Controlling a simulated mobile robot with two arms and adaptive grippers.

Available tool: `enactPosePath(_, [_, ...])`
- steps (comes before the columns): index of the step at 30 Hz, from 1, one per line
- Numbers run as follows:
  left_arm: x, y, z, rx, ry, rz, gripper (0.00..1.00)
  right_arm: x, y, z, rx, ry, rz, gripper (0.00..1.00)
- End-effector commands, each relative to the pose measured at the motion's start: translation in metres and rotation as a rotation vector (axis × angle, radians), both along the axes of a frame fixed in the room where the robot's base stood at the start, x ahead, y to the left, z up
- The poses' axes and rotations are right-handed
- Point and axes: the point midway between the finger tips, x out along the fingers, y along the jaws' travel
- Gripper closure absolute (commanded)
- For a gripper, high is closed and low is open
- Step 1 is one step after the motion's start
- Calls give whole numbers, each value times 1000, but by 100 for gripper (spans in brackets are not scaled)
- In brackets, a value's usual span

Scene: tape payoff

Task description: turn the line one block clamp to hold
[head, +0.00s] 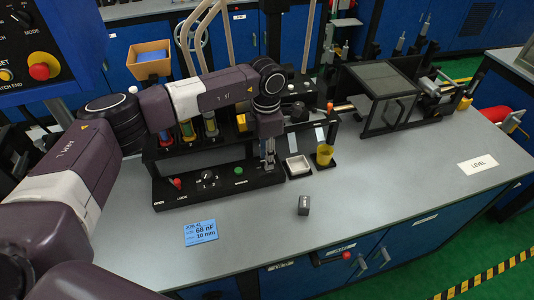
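My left arm reaches in from the left over a black bench unit. Its gripper (268,158) points down at the right end of that unit, and I cannot tell whether its fingers are open. The unit's front panel (220,188) carries a red-tipped lever (176,183) at left, a black knob (208,177) in the middle and a green button (239,171) at right. Small white labels are beside the controls. I cannot tell which control is the line one block clamp, or its setting. Coloured columns (187,129) stand behind, partly hidden by my arm. My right gripper is not in view.
A white dish (297,165) and a yellow cup (324,154) stand right of the unit. A dark framed box (385,98) stands behind. The front right bench is mostly clear.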

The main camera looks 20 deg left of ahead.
Motion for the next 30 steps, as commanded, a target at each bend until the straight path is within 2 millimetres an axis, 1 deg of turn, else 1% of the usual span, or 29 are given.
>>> enactPosePath(1, [0, 0, -2, 0, 0, 0, 74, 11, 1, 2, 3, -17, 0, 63])
enactPosePath(3, [0, 0, -4, 1, -1, -1, 74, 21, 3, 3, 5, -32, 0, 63])
enactPosePath(5, [0, 0, -5, 1, -1, -1, 74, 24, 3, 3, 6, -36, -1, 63])
enactPosePath(10, [0, 0, -5, 1, -1, -1, 75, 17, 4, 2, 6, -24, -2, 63])
enactPosePath(17, [0, 0, -5, 0, -1, -1, 100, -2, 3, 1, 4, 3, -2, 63])
enactPosePath(23, [0, 0, -5, 0, -1, -1, 100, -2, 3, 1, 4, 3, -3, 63])
enactPosePath(30, [1, 0, -5, 0, -3, 38, 100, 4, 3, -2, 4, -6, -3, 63])
